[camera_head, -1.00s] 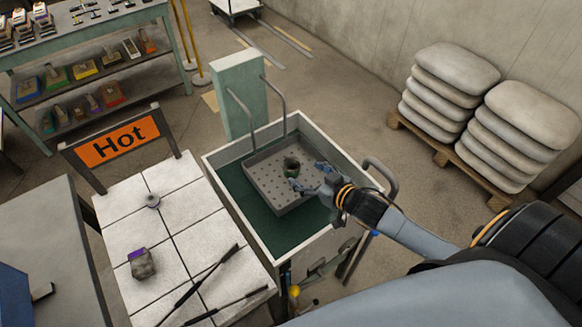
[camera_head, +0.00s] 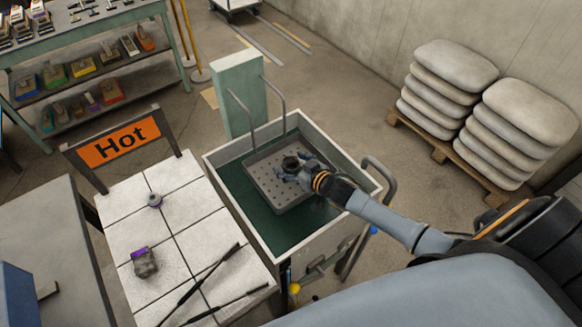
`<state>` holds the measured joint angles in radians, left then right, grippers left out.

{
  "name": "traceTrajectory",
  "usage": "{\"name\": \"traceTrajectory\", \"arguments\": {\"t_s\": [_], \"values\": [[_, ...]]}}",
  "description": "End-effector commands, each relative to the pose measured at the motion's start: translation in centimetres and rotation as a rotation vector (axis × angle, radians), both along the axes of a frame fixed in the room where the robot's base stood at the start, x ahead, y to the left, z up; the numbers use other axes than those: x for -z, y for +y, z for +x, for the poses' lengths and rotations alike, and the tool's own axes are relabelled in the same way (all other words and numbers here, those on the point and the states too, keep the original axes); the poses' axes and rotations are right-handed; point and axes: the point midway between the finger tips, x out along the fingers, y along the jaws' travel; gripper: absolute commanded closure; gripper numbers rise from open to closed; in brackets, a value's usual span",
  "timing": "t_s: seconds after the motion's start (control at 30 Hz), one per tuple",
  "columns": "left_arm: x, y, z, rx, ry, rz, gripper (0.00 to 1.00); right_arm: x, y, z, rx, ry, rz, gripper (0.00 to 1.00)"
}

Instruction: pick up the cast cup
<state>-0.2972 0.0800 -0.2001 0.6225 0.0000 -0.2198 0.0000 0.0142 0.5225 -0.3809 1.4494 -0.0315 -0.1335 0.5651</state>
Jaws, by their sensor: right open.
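The cast cup (camera_head: 290,162) is small and dark. It stands in the perforated metal basket (camera_head: 258,173) inside the water-filled tank. My right gripper (camera_head: 287,171) reaches in from the right, and its open fingers are at the cup. The gripper hides part of the cup. I cannot tell whether the fingers touch it. My left gripper is not in view.
At left, a tiled table (camera_head: 187,205) bears tongs, small items and a "Hot" sign (camera_head: 118,140). Stacked sacks (camera_head: 440,90) stand on a pallet at right.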

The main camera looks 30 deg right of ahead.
Motion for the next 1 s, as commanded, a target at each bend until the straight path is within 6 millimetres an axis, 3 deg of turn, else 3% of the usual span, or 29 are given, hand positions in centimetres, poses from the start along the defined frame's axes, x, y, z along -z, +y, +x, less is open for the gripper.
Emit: {"name": "traceTrajectory", "arguments": {"t_s": [0.13,0.43,0.77,1.0], "values": [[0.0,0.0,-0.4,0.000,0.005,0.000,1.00,0.0,0.0,0.0,0.000,0.000,0.000,0.22],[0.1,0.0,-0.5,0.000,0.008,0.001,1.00,0.0,0.0,0.0,0.000,0.000,0.000,0.83],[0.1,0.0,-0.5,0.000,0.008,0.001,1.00,-0.2,0.0,0.0,-0.001,-0.002,0.000,0.83],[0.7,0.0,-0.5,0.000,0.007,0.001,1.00,-1.8,0.0,0.0,-0.003,-0.004,-0.001,0.83]]}}
